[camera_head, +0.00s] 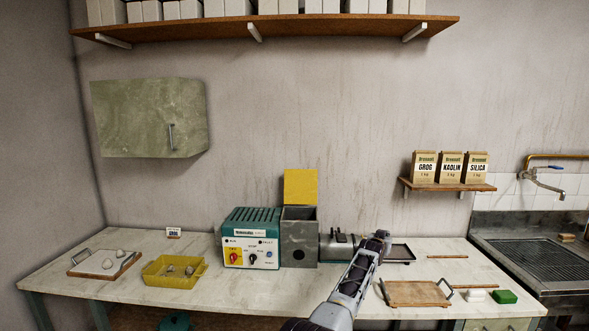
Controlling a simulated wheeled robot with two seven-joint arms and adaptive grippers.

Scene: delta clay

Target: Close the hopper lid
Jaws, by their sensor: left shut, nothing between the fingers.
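The hopper (298,237) is a dark grey box on the worktop, just right of the teal control box, with a round dark hole low in its front. Its yellow lid (301,186) stands upright at the back, so the hopper is open at the top. My left gripper (382,236) is shut and empty at the end of the arm that rises from the bottom middle. In the picture it is right of the hopper and lower than the lid, apart from both. My right gripper is not in view.
The teal control box (250,240) stands left of the hopper. Metal equipment (337,247) on its right is partly hidden by my arm. A yellow tray (160,273) and a wooden board (414,293) lie on the worktop (200,290). The wall above the lid is clear up to the shelf (270,27).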

